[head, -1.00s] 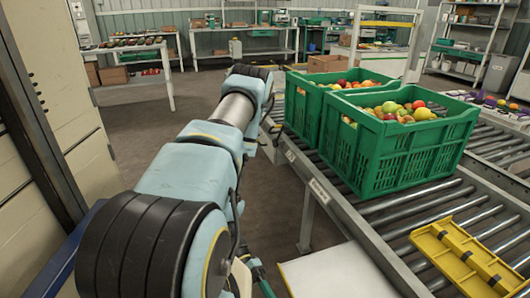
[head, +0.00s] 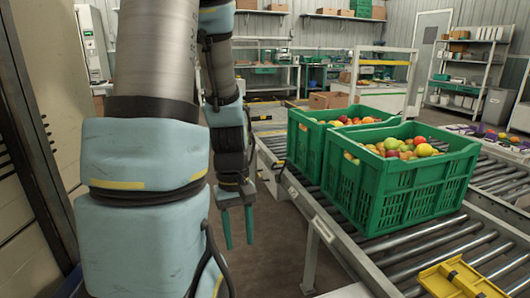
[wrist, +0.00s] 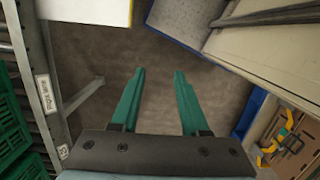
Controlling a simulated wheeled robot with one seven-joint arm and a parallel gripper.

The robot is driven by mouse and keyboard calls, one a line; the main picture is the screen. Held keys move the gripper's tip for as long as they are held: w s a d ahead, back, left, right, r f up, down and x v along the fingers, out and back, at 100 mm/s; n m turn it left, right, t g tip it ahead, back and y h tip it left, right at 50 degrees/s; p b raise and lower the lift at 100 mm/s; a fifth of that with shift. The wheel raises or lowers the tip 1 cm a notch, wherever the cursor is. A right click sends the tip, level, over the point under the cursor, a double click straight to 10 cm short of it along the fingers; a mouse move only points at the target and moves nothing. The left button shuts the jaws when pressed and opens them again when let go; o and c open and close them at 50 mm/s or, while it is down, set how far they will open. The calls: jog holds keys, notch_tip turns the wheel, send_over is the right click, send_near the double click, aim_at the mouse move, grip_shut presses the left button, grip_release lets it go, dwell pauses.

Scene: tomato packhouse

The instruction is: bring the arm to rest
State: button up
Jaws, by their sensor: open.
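My gripper (head: 238,228) hangs pointing down beside the roller conveyor, over the floor, in the head view. Its two green fingers are apart with nothing between them. In the wrist view the gripper (wrist: 158,75) also shows open and empty above bare brown floor. My arm is folded upright at the left of the head view, its upper part cut off by the frame's top edge.
Two green crates (head: 400,200) of mixed tomatoes stand on the roller conveyor (head: 385,245) to the right of my gripper. A yellow tray (head: 462,280) lies on the near rollers. A beige cabinet (head: 40,150) stands close on the left. Shelves (head: 470,70) line the back.

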notch_tip(320, 180, up, 20)
jog(key=w+a+m+t+p, duration=0.1)
jog(key=m+p, duration=0.4)
jog(key=p, duration=0.9)
jog(key=shift+w+t+y+p, duration=0.3)
jog(key=shift+w+t+p, duration=0.1)
jog(key=shift+w+t, duration=0.6)
jog(key=shift+o, duration=0.3)
jog(key=shift+s, duration=0.1)
